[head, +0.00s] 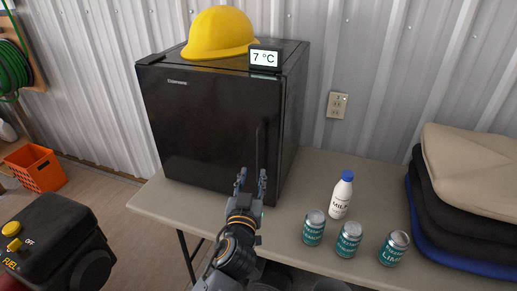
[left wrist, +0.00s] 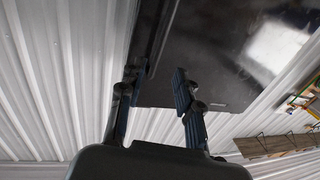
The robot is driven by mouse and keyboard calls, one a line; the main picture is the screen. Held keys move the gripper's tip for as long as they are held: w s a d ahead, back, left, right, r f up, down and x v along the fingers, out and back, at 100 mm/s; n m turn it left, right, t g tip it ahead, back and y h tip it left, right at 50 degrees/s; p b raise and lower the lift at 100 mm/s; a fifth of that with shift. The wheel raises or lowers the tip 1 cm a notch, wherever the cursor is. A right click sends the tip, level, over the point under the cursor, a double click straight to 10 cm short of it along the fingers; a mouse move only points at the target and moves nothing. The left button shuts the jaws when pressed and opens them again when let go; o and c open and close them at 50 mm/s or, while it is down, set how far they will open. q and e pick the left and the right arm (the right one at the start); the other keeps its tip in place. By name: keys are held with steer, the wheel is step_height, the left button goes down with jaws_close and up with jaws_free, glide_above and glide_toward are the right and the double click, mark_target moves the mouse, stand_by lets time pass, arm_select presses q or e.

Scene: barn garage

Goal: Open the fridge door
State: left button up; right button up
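The small black fridge (head: 205,115) stands on the table with its door (head: 200,130) shut. Its slim upright handle (head: 259,150) is near the right edge of the door front. My left gripper (head: 252,178) is in front of the lower right part of the door, around the height of the handle's lower end. Its two fingers are apart and nothing shows held between them. In the left wrist view the open fingers (left wrist: 158,78) point at the dark fridge front (left wrist: 215,55); whether they touch it I cannot tell. My right gripper is not in view.
On the table (head: 290,215), right of the fridge, stand a milk bottle (head: 340,197), several cans (head: 348,240) and folded cushions (head: 465,200). A yellow hard hat (head: 219,34) and a temperature display (head: 264,58) sit on the fridge. An orange crate (head: 36,168) is at left.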

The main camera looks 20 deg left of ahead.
mark_target(258, 152)
arm_select(q)
steer(key=w, duration=0.4)
steer(key=w+a+p, duration=0.1)
steer(key=w, duration=0.2)
steer(key=w+a+p, duration=0.1)
steer(key=w, duration=0.3)
steer(key=shift+w, duration=0.35)
jaws_close()
